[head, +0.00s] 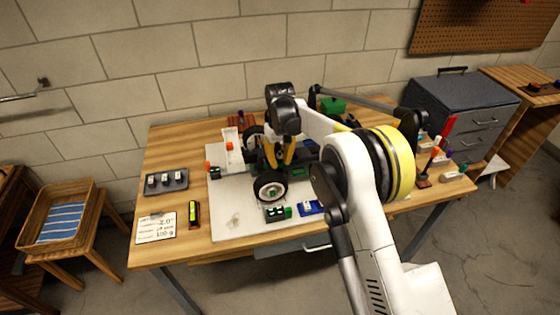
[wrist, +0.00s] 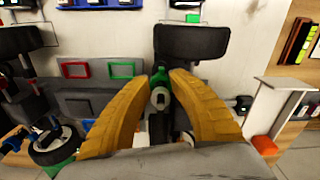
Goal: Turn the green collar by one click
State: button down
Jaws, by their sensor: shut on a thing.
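The green collar (wrist: 160,80) sits at the top of a small grey and white damper on the racecar (wrist: 90,103). My gripper (wrist: 168,78) has its two yellow fingers closed on the collar, one tip at each side. Below the collar the damper's grey body shows between the fingers. A black tyre (wrist: 192,42) is just beyond the fingertips. In the head view my gripper (head: 280,164) points down into the racecar, behind its near wheel (head: 270,187); the collar is hidden there.
A white board (head: 232,217) lies under the car on the wooden table (head: 154,250). A white upright stand with an orange block (wrist: 264,145) is close beside the gripper. A grey tray (head: 166,182), a yellow-and-black level (head: 194,213) and a note card (head: 156,228) lie at left.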

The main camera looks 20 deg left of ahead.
jog(key=m, duration=0.4)
jog(key=shift+s+m, duration=0.1)
jog(key=shift+m, duration=0.2)
jog(key=shift+a+m+p, duration=0.1)
jog(key=shift+m+p, duration=0.25)
jog(key=shift+m, duration=1.75)
jog(key=c, duration=1.1)
grip_release()
jog(key=shift+c, duration=0.2)
notch_tip(320, 180, up, 12)
